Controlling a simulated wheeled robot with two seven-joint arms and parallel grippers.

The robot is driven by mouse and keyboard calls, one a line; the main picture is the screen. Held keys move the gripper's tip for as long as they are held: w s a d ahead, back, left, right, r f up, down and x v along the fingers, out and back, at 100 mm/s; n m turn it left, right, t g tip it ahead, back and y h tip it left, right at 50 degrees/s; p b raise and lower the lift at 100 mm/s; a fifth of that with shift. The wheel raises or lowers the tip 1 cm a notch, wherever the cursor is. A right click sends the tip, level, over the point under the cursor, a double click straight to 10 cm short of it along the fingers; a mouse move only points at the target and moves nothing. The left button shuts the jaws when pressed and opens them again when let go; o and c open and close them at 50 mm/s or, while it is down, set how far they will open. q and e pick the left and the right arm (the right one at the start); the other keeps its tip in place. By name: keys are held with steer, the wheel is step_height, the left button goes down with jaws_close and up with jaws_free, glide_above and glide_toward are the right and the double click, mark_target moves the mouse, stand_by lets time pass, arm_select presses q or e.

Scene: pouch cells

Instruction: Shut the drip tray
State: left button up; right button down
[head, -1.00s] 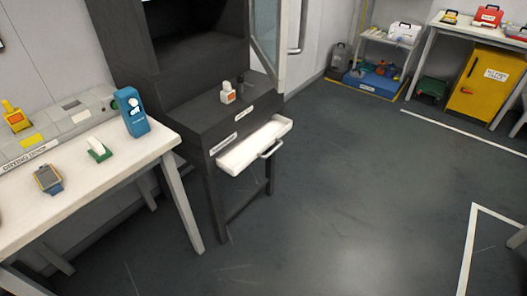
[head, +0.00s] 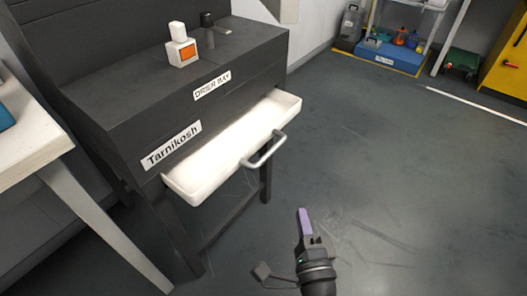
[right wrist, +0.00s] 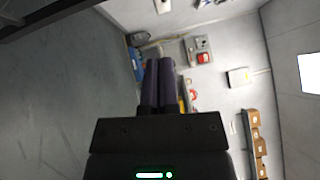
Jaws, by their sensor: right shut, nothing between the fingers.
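The white drip tray (head: 183,183) is pulled out of the front of the dark cabinet (head: 120,95) in the head view, under the label strips. Its grey bar handle (head: 265,150) sticks out at the front. My right gripper (head: 303,216) is in front of the tray and to the lower right of the handle, apart from both. Its purple-tipped fingers are shut and empty; they also show close together in the right wrist view (right wrist: 158,84). The tray is not seen in the right wrist view. My left gripper is not in view.
A small white bottle with an orange label (head: 182,52) and a dark object (head: 208,28) stand on the cabinet ledge. A white table (head: 28,125) is at the left. The floor (head: 400,180) right of the tray is clear.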

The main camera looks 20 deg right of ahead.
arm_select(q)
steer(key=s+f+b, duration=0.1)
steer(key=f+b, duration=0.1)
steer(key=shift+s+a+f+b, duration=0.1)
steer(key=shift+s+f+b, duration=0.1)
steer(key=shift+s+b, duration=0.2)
arm_select(e)
steer(key=w+a+r, duration=0.1)
steer(key=w+r, duration=0.1)
steer(key=w, duration=1)
steer(key=shift+w+a+r, duration=0.15)
steer(key=shift+w+r, duration=0.1)
steer(key=shift+w, duration=0.05)
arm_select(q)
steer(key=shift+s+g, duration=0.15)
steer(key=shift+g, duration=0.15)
